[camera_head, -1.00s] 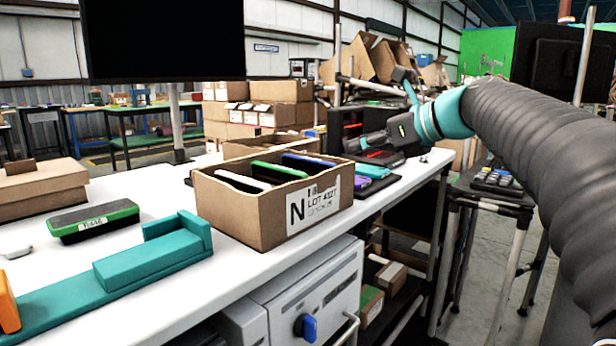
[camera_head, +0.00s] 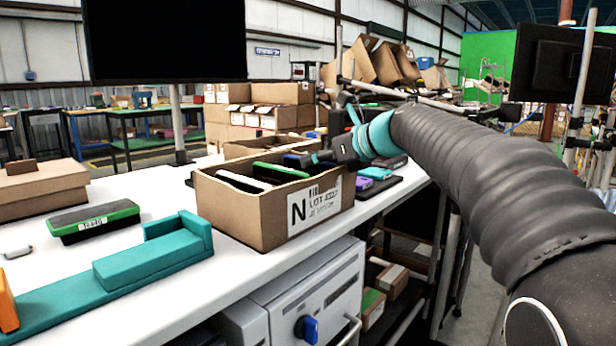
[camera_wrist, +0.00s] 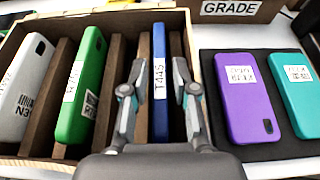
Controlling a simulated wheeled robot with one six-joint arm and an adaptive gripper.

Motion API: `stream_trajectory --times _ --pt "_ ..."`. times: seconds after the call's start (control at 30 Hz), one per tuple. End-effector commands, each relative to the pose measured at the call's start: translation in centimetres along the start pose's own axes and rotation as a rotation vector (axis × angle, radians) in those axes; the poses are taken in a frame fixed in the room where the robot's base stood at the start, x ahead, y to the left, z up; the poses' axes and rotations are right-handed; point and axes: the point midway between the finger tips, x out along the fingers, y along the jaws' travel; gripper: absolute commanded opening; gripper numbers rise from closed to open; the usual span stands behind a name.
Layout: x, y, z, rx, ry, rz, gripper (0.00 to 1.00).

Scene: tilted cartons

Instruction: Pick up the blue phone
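The blue phone (camera_wrist: 160,82) stands on edge in the rightmost part of the carton (camera_wrist: 18,48), with a white T445 label facing my wrist camera. My gripper (camera_wrist: 158,88) is open above it, one finger on each side of the phone. I cannot tell whether the fingers touch it. In the head view the carton (camera_head: 250,215) sits on the white bench, marked N and LOT 4327. My gripper (camera_head: 325,157) is over its right back corner and hides most of the blue phone.
White (camera_wrist: 25,82) and green (camera_wrist: 82,85) phones share the carton, split by cardboard dividers. Purple (camera_wrist: 246,97) and teal (camera_wrist: 295,92) phones lie on a dark mat right of it. A second carton (camera_head: 270,146) stands behind. A teal fixture (camera_head: 150,256) lies at the front left.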

Motion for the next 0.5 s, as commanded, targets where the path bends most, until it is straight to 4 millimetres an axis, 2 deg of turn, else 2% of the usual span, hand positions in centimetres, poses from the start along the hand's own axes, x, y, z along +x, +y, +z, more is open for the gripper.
stream_trajectory --times 0.23,0.33,0.37,0.5 --pt "0.27 -0.05 0.02 0.000 0.000 -0.002 0.28" --pt "0.26 -0.04 0.02 0.000 0.000 -0.002 0.03" --pt "0.26 -0.04 0.02 0.000 0.000 -0.002 0.00" --pt "0.23 -0.03 0.07 0.000 -0.001 -0.002 0.00"
